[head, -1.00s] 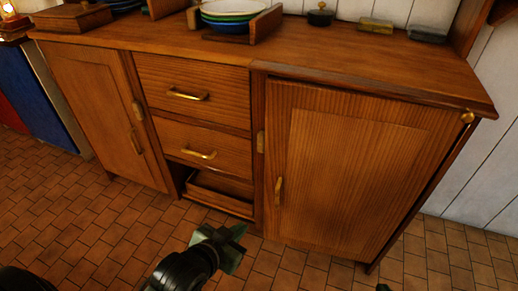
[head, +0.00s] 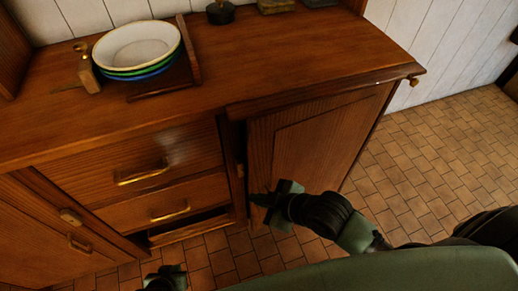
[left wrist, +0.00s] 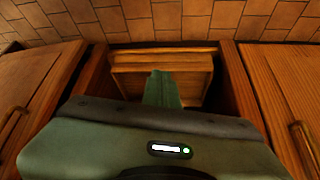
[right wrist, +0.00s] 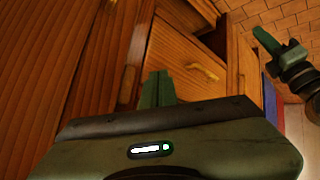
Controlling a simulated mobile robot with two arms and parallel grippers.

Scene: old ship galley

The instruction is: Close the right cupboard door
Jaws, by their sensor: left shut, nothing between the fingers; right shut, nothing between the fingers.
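The right cupboard door (head: 320,135) is at the right of the wooden cabinet in the head view. It stands close to its frame, with a dark strip along its left edge; I cannot tell whether it is fully flush. My right gripper (head: 272,200) is shut and empty in front of the door's lower left part, hiding the handle area. I cannot tell whether it touches the door. The right wrist view shows wooden panels (right wrist: 45,70) close on the left. My left gripper (head: 168,272) is shut and empty, low in front of the cabinet, and faces the lower opening (left wrist: 195,85) in the left wrist view.
Two drawers with brass handles (head: 143,172) are left of the door, above an open slot. The left cupboard door (head: 50,240) is at the lower left. Stacked bowls (head: 138,48) stand on the countertop (head: 270,65). Tiled floor (head: 440,160) is clear at the right.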

